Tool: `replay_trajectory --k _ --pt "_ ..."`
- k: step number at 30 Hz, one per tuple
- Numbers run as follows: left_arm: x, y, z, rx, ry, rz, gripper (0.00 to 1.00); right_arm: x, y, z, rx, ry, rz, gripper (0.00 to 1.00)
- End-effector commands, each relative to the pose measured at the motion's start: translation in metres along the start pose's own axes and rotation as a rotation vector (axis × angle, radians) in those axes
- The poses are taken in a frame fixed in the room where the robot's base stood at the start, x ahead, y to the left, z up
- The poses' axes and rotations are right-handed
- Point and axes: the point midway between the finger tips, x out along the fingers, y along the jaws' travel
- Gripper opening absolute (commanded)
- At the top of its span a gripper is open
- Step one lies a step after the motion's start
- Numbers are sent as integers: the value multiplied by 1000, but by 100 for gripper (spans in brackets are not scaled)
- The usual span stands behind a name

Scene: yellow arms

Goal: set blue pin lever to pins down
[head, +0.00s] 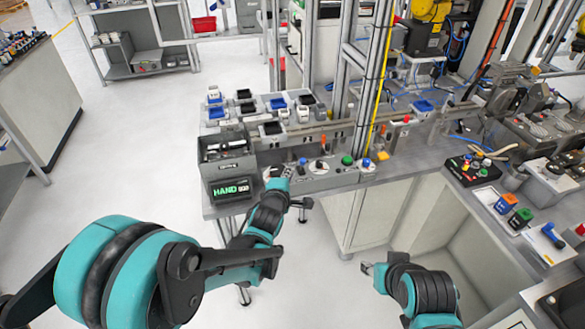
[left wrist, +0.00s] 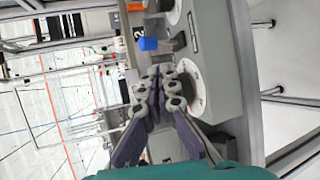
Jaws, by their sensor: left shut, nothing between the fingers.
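A small blue-topped lever (head: 302,161) stands on the grey control panel (head: 325,176) in the head view. In the left wrist view a blue cap (left wrist: 148,43) on a grey lever sits just above my fingertips in the picture. My left gripper (head: 279,173) is at the left end of the panel. In the left wrist view its fingers (left wrist: 156,76) are shut and empty, in front of a round white dial plate, apart from the blue cap. Whether they touch the panel is unclear. My right gripper (head: 367,268) is low, away from the panel; its opening is unclear.
A green knob (head: 347,160) and another blue knob (head: 366,162) are farther right on the panel. A grey box with a display reading HAND (head: 232,188) stands left of my left gripper. Small trays and a vertical post stand behind. Open floor lies in front of the bench.

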Motion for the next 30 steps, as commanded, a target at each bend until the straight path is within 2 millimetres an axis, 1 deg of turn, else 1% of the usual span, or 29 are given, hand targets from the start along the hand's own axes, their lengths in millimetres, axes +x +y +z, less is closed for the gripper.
replay_trajectory --k 1,4,6,10,15,30 --pt "-12 0 0 1 -1 0 0 0 0 0 0 0 0 40" --pt "-30 0 0 0 -1 0 0 0 0 0 0 0 0 40" --pt "-40 0 1 0 -1 0 0 0 0 0 0 0 0 40" --pt "-52 0 1 1 -1 0 0 0 0 0 0 0 0 40" --pt "-56 0 0 1 -1 0 0 0 0 0 0 0 0 40" --pt "-58 0 -2 18 5 -6 0 0 0 0 0 0 0 40"
